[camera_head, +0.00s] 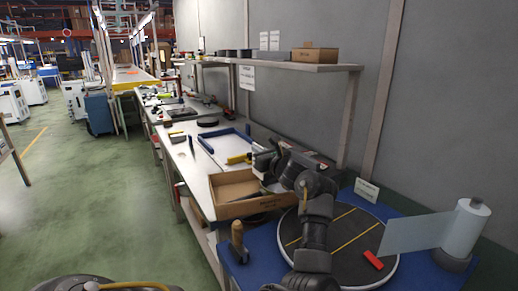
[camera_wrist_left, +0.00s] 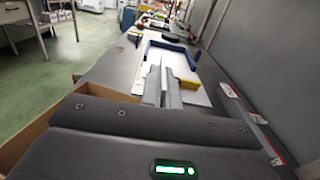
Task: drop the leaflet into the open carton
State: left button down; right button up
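The open brown carton (camera_head: 236,209) stands on the bench in the middle of the head view, and its edge shows at left in the left wrist view (camera_wrist_left: 98,91). My left gripper (camera_head: 262,158) is over the carton's far right side, near the blue-rimmed tray (camera_head: 243,133). In the left wrist view its fingers (camera_wrist_left: 163,86) are close together and point toward the tray. Pale surfaces show around them; I cannot tell whether a thin sheet is between them. I cannot single out the leaflet. White flat material lies in the tray. My right gripper is out of view.
A round dark turntable (camera_head: 343,262) with yellow lines and a red block (camera_head: 373,260) is at front right. A wood-handled tool (camera_head: 238,242) stands left of it. A white roll (camera_head: 466,226) stands far right. A shelf (camera_head: 290,67) runs along the wall above the bench.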

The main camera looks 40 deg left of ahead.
pick_arm(q)
jog(key=c, duration=1.6)
grip_release()
jog(key=shift+r, duration=0.55)
jog(key=s+d+r, duration=0.3)
jog(key=r, duration=0.1)
jog(key=s+d+r+b, duration=0.1)
jog(key=s+d+r, duration=0.2)
jog(key=s+r, duration=0.1)
jog(key=s+d+r, duration=0.3)
jog(key=r, duration=0.1)
jog(key=shift+s+b, duration=0.3)
jog(key=shift+s, duration=0.1)
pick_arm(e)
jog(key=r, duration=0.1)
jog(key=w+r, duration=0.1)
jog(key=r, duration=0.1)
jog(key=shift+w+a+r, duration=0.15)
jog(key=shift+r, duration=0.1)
